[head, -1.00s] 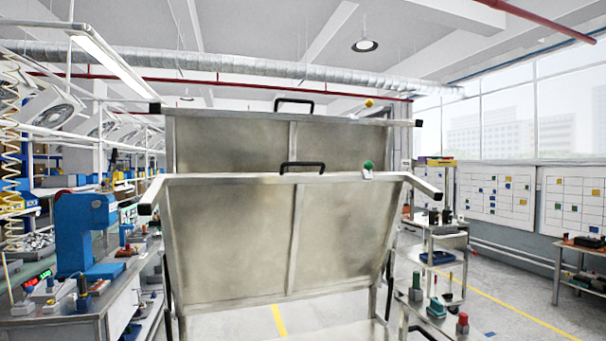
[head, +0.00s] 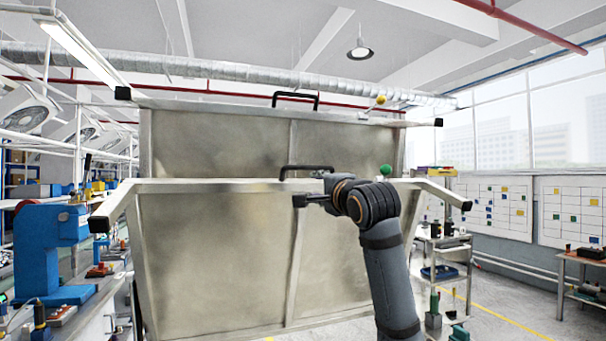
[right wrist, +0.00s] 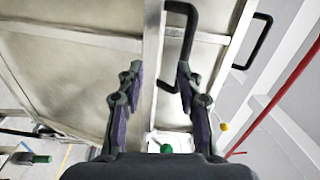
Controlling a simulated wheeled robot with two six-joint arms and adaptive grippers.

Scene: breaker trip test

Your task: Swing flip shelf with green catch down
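The flip shelf with the green catch (head: 215,240) is the nearer pale metal panel in the head view, standing tilted up. Its black handle (head: 306,168) is at the middle of the top edge, and the green ball catch (head: 386,170) sits to the right, behind my right arm. My right gripper (head: 303,201) is in front of the top edge, just below the handle. In the right wrist view the gripper (right wrist: 159,70) is open, its fingers either side of the shelf's edge bar; the handle (right wrist: 180,40) lies ahead and the green catch (right wrist: 166,149) shows low. My left gripper is not in view.
A second raised shelf (head: 215,145) with a yellow ball catch (head: 381,100) and black handle (head: 296,96) stands behind. A blue machine (head: 45,245) on a bench is at left. A trolley (head: 445,265) stands at right. Shelf arms with black ends stick out toward me.

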